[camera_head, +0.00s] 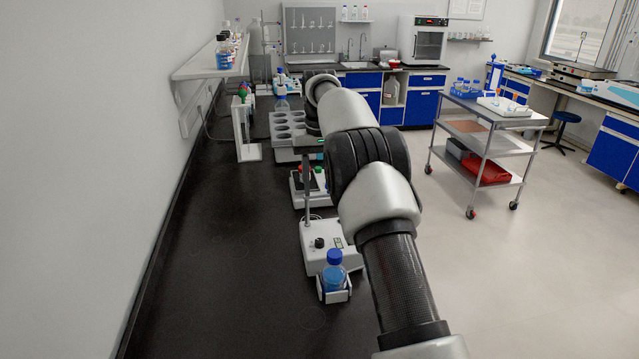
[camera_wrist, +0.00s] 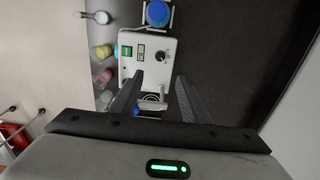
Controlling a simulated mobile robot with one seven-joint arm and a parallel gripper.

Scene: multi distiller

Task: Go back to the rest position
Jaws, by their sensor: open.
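My gripper (camera_wrist: 160,93) is open in the wrist view, with its two fingers apart and nothing held between them. It points at a white bench device (camera_wrist: 150,60) with a knob and a green switch. That device (camera_head: 322,240) also shows in the head view, on the black bench beside my arm. A blue-capped bottle with blue liquid (camera_head: 334,270) stands in a holder at its near end, and its blue cap (camera_wrist: 158,13) is at the top of the wrist view. My gripper is hidden behind my own arm in the head view.
The black bench (camera_head: 215,270) is clear at its near left. A grey block with round holes (camera_head: 288,128) and a wall shelf with bottles (camera_head: 205,62) are further back. A wheeled cart (camera_head: 490,125) stands on the open floor at right. Several coloured-capped vessels (camera_wrist: 101,78) are left of the device.

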